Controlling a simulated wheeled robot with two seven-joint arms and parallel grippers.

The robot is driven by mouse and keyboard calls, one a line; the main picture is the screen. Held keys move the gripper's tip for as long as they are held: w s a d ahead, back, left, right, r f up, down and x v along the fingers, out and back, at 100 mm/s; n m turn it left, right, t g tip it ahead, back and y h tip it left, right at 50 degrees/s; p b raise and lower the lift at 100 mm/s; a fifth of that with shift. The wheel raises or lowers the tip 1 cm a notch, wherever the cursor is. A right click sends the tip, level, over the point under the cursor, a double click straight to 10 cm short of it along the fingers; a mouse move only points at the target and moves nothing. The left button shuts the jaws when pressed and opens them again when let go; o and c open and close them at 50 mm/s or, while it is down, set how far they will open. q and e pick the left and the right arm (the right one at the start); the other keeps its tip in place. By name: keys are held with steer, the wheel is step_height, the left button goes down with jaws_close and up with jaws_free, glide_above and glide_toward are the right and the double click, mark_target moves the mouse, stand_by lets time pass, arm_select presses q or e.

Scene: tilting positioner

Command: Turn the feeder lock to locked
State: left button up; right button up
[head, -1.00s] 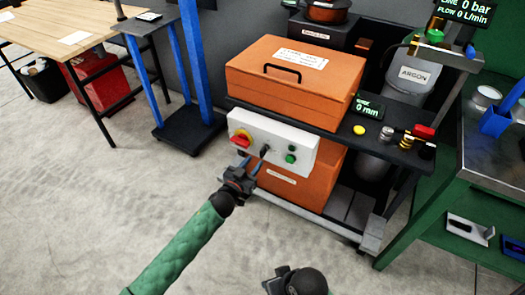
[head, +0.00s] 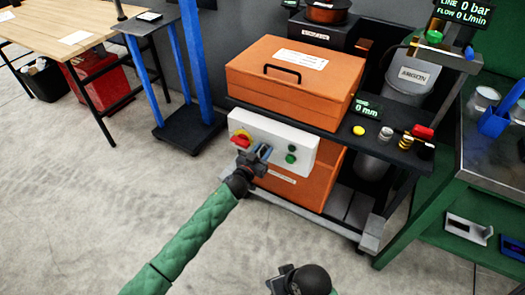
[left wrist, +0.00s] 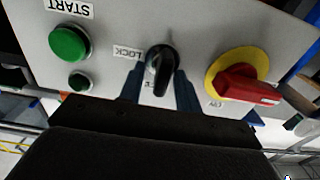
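The feeder lock is a small black knob (left wrist: 162,62) on the white control panel (head: 268,133), beside a label reading LOCK (left wrist: 127,51). The wrist view shows the panel upside down. My left gripper (head: 264,152) is at the panel front and hides the knob in the head view. In the left wrist view its two blue-grey fingers (left wrist: 158,90) stand on either side of the knob, with gaps that look open. I cannot tell whether either finger touches it. My right gripper (head: 277,284) is at the bottom edge, far from the panel; its fingers are not clear.
A red and yellow rotary switch (left wrist: 245,82) sits close beside the knob. The orange box (head: 290,85) is above the panel. The floor in front is clear.

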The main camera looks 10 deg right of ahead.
arm_select(q)
jaws_close()
steer(key=shift+m, duration=0.3)
arm_select(e)
steer(key=shift+r, duration=0.1)
arm_select(q)
steer(key=m, duration=0.2)
steer(key=shift+s+d+m, duration=0.1)
steer(key=shift+d+m, duration=0.05)
steer(key=shift+m, duration=0.25)
steer(key=m, duration=0.3)
steer(key=shift+s+d+f+m, duration=0.1)
steer(key=shift+d+m, duration=0.05)
steer(key=shift+m, duration=0.25)
steer(key=m, duration=0.7)
steer(key=f+m, duration=0.1)
steer(key=m, duration=0.2)
steer(key=shift+s+d+f+m+b, duration=0.1)
steer(key=shift+s+d+m+b, duration=0.1)
steer(key=shift+d+m+b, duration=0.1)
arm_select(e)
steer(key=shift+w+a+f, duration=0.15)
steer(key=shift+a+f, duration=0.25)
steer(key=shift+a, duration=0.05)
steer(key=shift+w, duration=0.1)
